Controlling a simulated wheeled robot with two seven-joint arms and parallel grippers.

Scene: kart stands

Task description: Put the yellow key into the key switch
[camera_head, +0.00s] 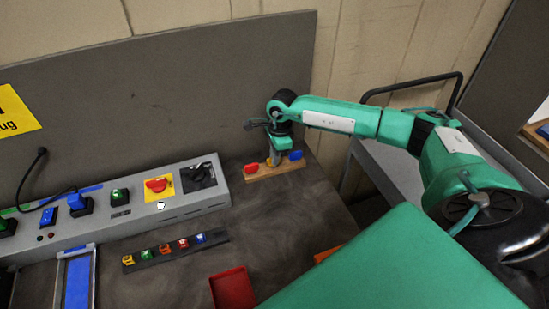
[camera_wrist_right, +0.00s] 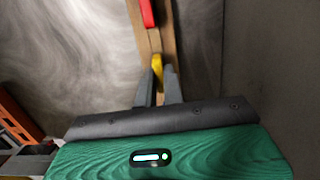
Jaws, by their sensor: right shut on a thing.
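The yellow key (camera_head: 268,162) stands in a wooden rack (camera_head: 275,172) at the right end of the workbench. My right gripper (camera_head: 273,155) points down over the rack and is shut on the yellow key, between a red key (camera_head: 251,168) and a blue key (camera_head: 295,155). In the right wrist view the fingers (camera_wrist_right: 159,80) close around the lower part of the yellow key head (camera_wrist_right: 157,62); its shaft is hidden. The grey control panel (camera_head: 140,221) stands to the left; a small pale round fitting (camera_head: 161,205) on it may be the key switch, too small to tell. My left gripper is out of view.
The panel carries a red knob (camera_head: 157,185) on a yellow plate and a black rotary switch (camera_head: 198,177). A dark strip (camera_head: 215,238) with several small coloured pieces and a red tray (camera_head: 232,289) lie in front. The bench between rack and panel is clear.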

